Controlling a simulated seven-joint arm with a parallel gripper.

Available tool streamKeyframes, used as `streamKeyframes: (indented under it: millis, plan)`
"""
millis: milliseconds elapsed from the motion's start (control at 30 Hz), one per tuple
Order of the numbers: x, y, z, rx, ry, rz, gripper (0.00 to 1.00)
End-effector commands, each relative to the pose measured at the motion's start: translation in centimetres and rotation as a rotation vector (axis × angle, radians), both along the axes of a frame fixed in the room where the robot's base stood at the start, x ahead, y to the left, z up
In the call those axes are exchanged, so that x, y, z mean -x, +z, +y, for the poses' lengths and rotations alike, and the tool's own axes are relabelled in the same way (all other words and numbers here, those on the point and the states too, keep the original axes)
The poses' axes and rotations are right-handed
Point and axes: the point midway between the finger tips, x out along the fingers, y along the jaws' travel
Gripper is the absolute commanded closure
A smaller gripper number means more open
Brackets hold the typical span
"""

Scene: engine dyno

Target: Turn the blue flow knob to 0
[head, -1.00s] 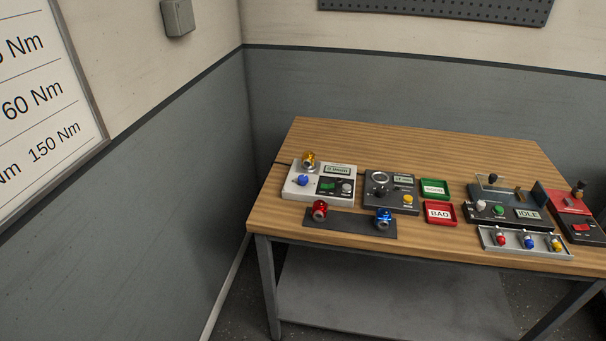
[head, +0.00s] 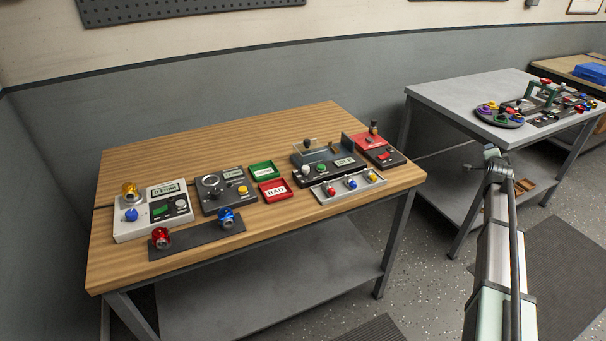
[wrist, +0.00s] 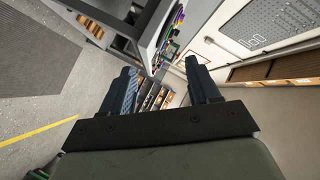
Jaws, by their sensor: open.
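A small blue knob (head: 131,214) sits at the left of a white console (head: 150,228) on the wooden bench; its pointer and scale are too small to read. The console also carries a display, a green button and a gold fitting (head: 129,191) at its back left. My gripper (wrist: 162,85) shows in the wrist view with its two blue fingers apart and nothing between them. It is far from the blue knob and points toward shelving and a bench.
A dark strip (head: 196,235) with red and blue fittings lies in front of the console. A dark dial box (head: 221,190), green tray (head: 262,170) and red tray (head: 273,189) stand to its right. A grey table (head: 455,95) with fixtures stands at the right.

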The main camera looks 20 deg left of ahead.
Motion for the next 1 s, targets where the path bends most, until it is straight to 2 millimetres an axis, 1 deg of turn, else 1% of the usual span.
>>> streamKeyframes:
  millis: [33, 100, 167, 233, 267, 300, 367, 400, 467, 500, 567, 600, 667, 700, 767, 800, 867, 900, 967, 1000]
  plan:
    - [-1.3, 2.5, 0.1, -0.013, -0.002, -0.038, 0.39]
    - [-2.4, 5.4, 0.7, -0.032, -0.001, -0.081, 0.39]
    - [-3.3, 7.7, 1.6, -0.048, 0.006, -0.109, 0.39]
    - [-4.5, 10.2, 3.9, -0.067, 0.027, -0.129, 0.39]
    - [-5.0, 11.0, 5.4, -0.075, 0.04, -0.128, 0.39]
    - [-5.4, 11.7, 7.4, -0.083, 0.057, -0.119, 0.39]
    - [-5.8, 12.1, 10.4, -0.091, 0.085, -0.097, 0.39]
    - [-6.0, 12.2, 12.5, -0.093, 0.105, -0.079, 0.39]
    - [-6.1, 12.2, 15.9, -0.097, 0.137, -0.043, 0.39]
    - [-6.1, 12.1, 18.4, -0.096, 0.16, -0.018, 0.39]
    - [-6.0, 11.8, 22.1, -0.094, 0.194, 0.024, 0.39]
    - [-5.8, 11.6, 24.7, -0.092, 0.219, 0.054, 0.39]
    - [-5.3, 11.3, 28.5, -0.087, 0.255, 0.099, 0.39]
    - [-4.9, 11.1, 31.1, -0.083, 0.28, 0.128, 0.39]
    - [-4.2, 10.7, 34.9, -0.075, 0.315, 0.173, 0.39]
    - [-3.6, 10.5, 37.3, -0.069, 0.339, 0.201, 0.39]
    - [-2.6, 10.3, 41.0, -0.059, 0.376, 0.246, 0.39]
    - [-1.8, 10.2, 43.4, -0.051, 0.4, 0.275, 0.39]
    - [-0.5, 10.0, 47.1, -0.038, 0.435, 0.318, 0.39]
    - [0.4, 9.8, 49.4, -0.029, 0.458, 0.346, 0.39]
